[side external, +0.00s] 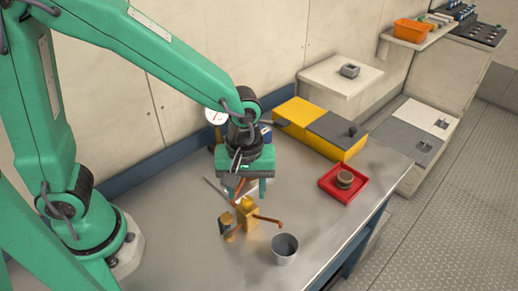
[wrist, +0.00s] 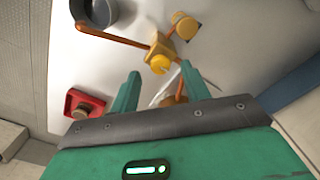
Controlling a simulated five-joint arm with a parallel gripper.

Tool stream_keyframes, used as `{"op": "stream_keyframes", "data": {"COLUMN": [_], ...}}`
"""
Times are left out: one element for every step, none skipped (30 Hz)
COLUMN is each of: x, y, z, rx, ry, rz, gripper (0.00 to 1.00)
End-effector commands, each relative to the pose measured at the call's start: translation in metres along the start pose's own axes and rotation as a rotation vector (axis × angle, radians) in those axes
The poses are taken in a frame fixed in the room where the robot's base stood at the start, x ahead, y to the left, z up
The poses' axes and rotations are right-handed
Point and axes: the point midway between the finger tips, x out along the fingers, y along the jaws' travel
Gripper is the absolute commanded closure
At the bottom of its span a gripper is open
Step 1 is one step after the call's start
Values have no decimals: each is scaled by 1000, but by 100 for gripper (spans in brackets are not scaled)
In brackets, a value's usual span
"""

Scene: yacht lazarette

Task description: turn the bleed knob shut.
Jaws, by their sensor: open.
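A brass valve block (side external: 248,216) stands on the metal bench, with copper pipes running out from it. In the wrist view the block (wrist: 158,46) carries a round yellow knob (wrist: 160,64), which looks like the bleed knob; its open or shut setting cannot be read. My gripper (side external: 251,192) is open, pointing down above and a little behind the block. In the wrist view the gripper's two green fingers (wrist: 160,76) are apart, with the knob just beyond the gap between their tips. Nothing is held.
A grey metal cup (side external: 285,249) stands near the pipe's end. A yellow round fitting (wrist: 185,25) ends another pipe. A red tray (side external: 325,184) holds a round brown item. Yellow and grey boxes (side external: 297,112) and a gauge (side external: 216,116) stand behind. The bench front is bare.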

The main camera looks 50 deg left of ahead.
Motion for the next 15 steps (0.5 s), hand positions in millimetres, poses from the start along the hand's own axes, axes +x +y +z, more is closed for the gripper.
{"op": "stream_keyframes", "data": {"x": [-7, -11, -16, -20, -25, -30, -34, -37, -42, -45, -48, -51, -53, -54, -56], "y": [0, 0, 1, 1, 1, 1, 0, 0, 0, 1, 1, 0, 0, 0, 0], "z": [0, 0, 0, 0, 0, 0, 0, 0, 0, 0, 0, 0, 0, 0, 0], "rx": [0, 0, 0, 0, -1, -1, -1, -1, -1, -1, -1, -1, -1, -1, -1], "ry": [1, 1, 1, 1, 1, 1, 1, 1, 1, 1, 1, 1, 0, 1, 0], "rz": [4, 4, 4, 5, 5, 4, 3, 4, 3, 4, 3, 2, 2, 2, 2], "gripper": [53, 53, 53, 53, 53, 53, 53, 53, 53, 53, 53, 53, 53, 53, 53]}}
